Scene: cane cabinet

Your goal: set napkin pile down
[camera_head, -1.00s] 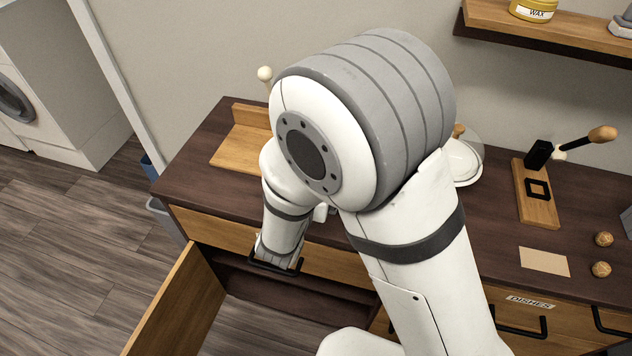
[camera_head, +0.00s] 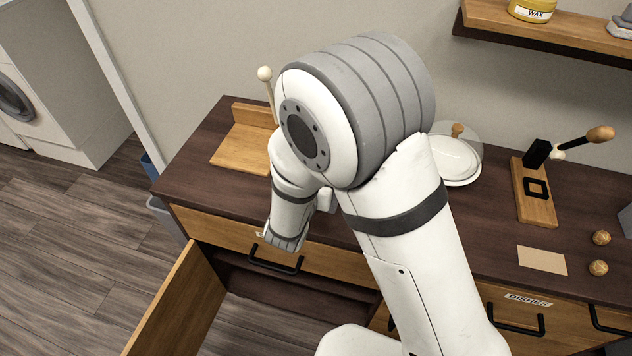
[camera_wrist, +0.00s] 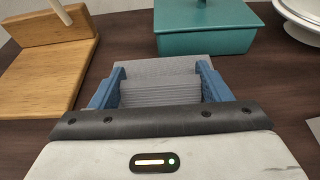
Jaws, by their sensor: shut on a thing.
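The napkin pile (camera_wrist: 160,90) is a stack of thin grey layers, seen in the wrist view between two blue fingers. My gripper (camera_wrist: 160,68) is shut on it, one finger on each side. The dark brown cabinet top (camera_wrist: 118,62) shows around it. I cannot tell whether the pile touches the top. In the head view my arm hides the fingers and the pile; its wrist is over the front edge of the cabinet.
A wooden stand (camera_wrist: 50,65) is at the left and a teal lidded box (camera_wrist: 208,28) just beyond the pile. White plates (camera_head: 452,160) stand farther right. A cabinet door (camera_head: 180,305) hangs open below. Dark wood between the stand and box looks clear.

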